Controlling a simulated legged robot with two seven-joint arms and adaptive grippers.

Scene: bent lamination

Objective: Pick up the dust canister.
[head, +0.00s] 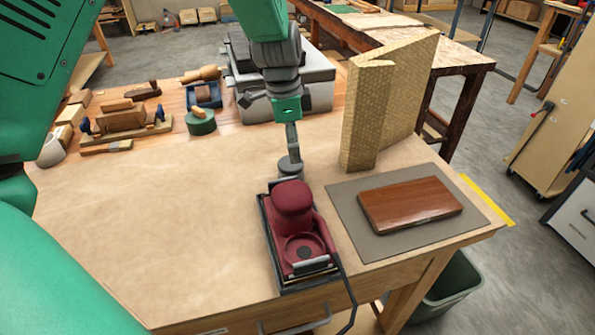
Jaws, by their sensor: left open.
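A dark red sander (293,222) stands in a black tray (272,238) near the front edge of the workbench. A small grey round piece (291,172), which looks like the dust canister, is just behind the sander. My left gripper (291,155) comes down from above, directly over this piece. Its fingers are seen nearly edge-on and are open. I cannot tell whether they touch the grey piece, and they partly hide it. My right gripper is not in view.
A brown wooden board (410,205) lies on a grey mat (346,222) at right. A tall bent plywood piece (365,110) stands behind it. A grey case (312,95), a green round tin (200,121) and a wooden plane (120,120) are at the back. The paper-covered bench (150,220) is clear at left.

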